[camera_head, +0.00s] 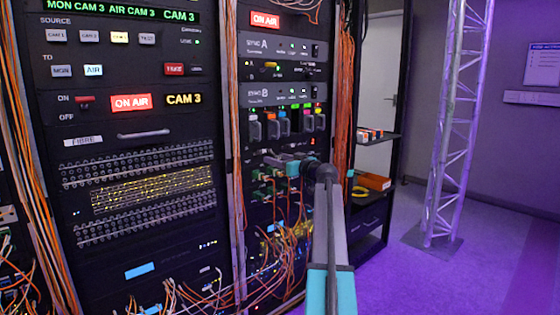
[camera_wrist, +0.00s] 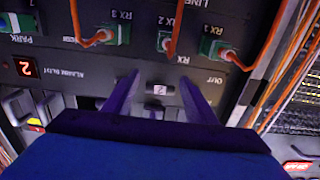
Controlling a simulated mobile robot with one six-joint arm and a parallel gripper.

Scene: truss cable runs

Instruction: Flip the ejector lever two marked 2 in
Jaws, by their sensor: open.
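A small plate marked 2 (camera_wrist: 158,89) sits on the dark rack panel in the wrist view, between my two fingertips. My gripper (camera_wrist: 159,79) is open around it, one finger on each side; I cannot tell whether they touch the panel. The lettering in this view is upside down. A lever body at the plate cannot be made out; the gripper body hides the area below. In the head view my gripper (camera_head: 272,161) is at the rack front, just below a row of colour-tipped modules (camera_head: 283,125).
Green connectors (camera_wrist: 214,47) with orange cables line the panel beside the fingers. A red display (camera_wrist: 25,67) reads 2. Orange cable bundles (camera_head: 346,90) hang right of the rack.

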